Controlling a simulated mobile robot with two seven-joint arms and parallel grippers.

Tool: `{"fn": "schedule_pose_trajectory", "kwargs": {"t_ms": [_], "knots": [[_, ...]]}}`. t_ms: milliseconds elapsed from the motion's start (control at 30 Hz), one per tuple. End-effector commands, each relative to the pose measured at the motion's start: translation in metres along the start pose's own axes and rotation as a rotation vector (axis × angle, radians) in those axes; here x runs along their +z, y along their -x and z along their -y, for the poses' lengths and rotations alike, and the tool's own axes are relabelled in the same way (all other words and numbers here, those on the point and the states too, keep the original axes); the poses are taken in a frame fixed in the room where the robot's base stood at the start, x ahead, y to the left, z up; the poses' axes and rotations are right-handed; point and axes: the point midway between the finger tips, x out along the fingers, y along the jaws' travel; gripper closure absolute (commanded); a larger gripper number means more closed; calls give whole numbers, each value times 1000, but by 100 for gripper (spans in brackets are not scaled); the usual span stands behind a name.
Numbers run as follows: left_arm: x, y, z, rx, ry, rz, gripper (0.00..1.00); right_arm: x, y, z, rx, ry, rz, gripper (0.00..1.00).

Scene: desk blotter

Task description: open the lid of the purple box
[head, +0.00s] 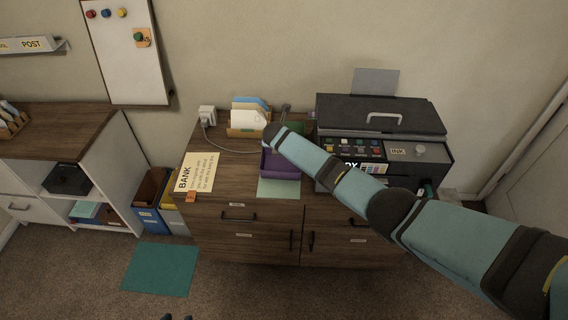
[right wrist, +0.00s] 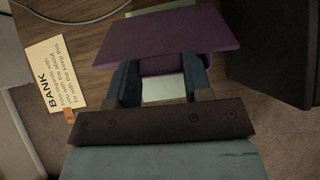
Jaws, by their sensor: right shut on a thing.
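The purple box (head: 283,168) stands on the wooden cabinet, at the back of a pale green blotter (head: 278,188). In the right wrist view its broad purple lid (right wrist: 165,32) lies across my fingertips and hides them; more purple shows below, between the fingers. My right gripper (right wrist: 160,82) is shut on the lid, with a finger towards each side. In the head view my right arm covers part of the box and hides the grip; how far the lid is raised cannot be told.
A dark printer (head: 380,115) stands close on the right of the box. A letter holder with envelopes (head: 248,118) is behind left, a white charger (head: 207,115) and its cable farther left. A BANK note (head: 197,172) lies on the cabinet's left; bare wood lies between.

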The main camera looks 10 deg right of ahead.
Motion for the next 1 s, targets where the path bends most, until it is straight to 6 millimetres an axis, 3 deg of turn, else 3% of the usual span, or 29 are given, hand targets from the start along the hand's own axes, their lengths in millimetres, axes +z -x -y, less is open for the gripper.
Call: {"fn": "schedule_pose_trajectory", "kwargs": {"t_ms": [233, 1000], "knots": [[18, -15, -1, 5, -1, -4, 57, 27, -15, -5, 0, -3, -195, 97], [16, -14, 0, 2, -3, -6, 57, 29, -14, -4, -1, 0, -191, 97]]}}
